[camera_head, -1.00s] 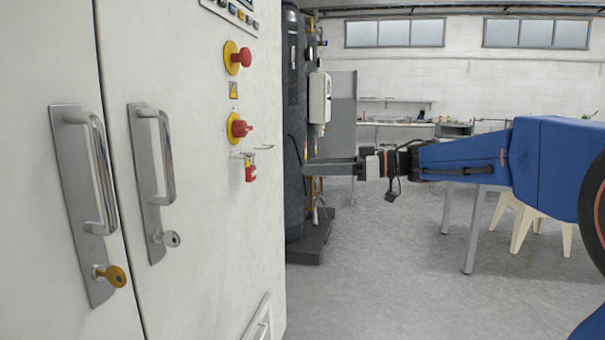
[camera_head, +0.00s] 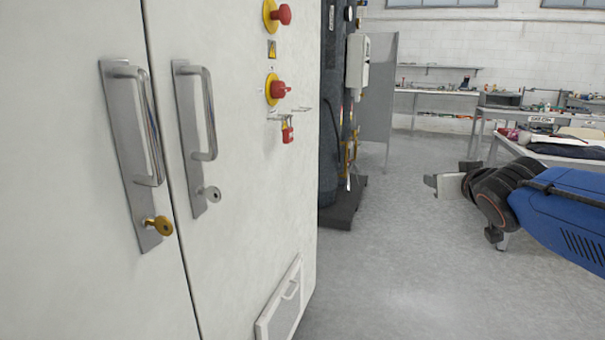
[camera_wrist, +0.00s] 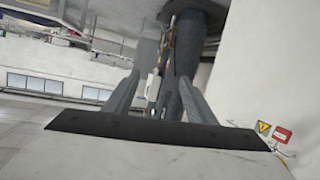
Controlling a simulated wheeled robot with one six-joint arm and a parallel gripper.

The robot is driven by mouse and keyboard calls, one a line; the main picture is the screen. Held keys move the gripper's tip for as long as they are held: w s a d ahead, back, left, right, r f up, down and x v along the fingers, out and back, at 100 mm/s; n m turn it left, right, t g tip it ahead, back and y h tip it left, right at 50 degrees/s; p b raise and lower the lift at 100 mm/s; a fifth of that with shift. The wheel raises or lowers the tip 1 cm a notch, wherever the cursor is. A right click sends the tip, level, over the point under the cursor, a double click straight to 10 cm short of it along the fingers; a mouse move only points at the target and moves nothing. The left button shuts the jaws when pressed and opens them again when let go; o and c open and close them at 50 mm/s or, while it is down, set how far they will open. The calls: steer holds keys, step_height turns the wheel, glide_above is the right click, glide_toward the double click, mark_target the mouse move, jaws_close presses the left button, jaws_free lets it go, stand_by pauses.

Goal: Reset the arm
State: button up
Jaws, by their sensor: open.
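My arm reaches in from the right in the head view, its blue sleeve and dark wrist clear of the cabinet. My gripper (camera_head: 430,181) points left over open floor, to the right of the white cabinet. In the wrist view my gripper (camera_wrist: 158,92) shows two dark fingers spread apart with nothing between them. The wrist view is strongly tilted.
Two red knobs (camera_head: 281,90) and a red padlock (camera_head: 287,135) stick out from the cabinet. A dark tank (camera_head: 332,110) on a black base (camera_head: 345,208) stands behind it. A cluttered table (camera_head: 550,158) is behind my arm. The grey floor (camera_head: 390,280) in front is clear.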

steer(key=s+a+f+g+y, duration=0.1)
steer(key=s+a+f+g, duration=0.3)
steer(key=s+f, duration=1.9)
steer(key=s+g, duration=0.3)
steer(key=g, duration=0.2)
steer(key=shift+a+g+y, duration=0.15)
steer(key=shift+g+y, duration=0.15)
steer(key=shift+y, duration=0.1)
steer(key=shift+w, duration=0.1)
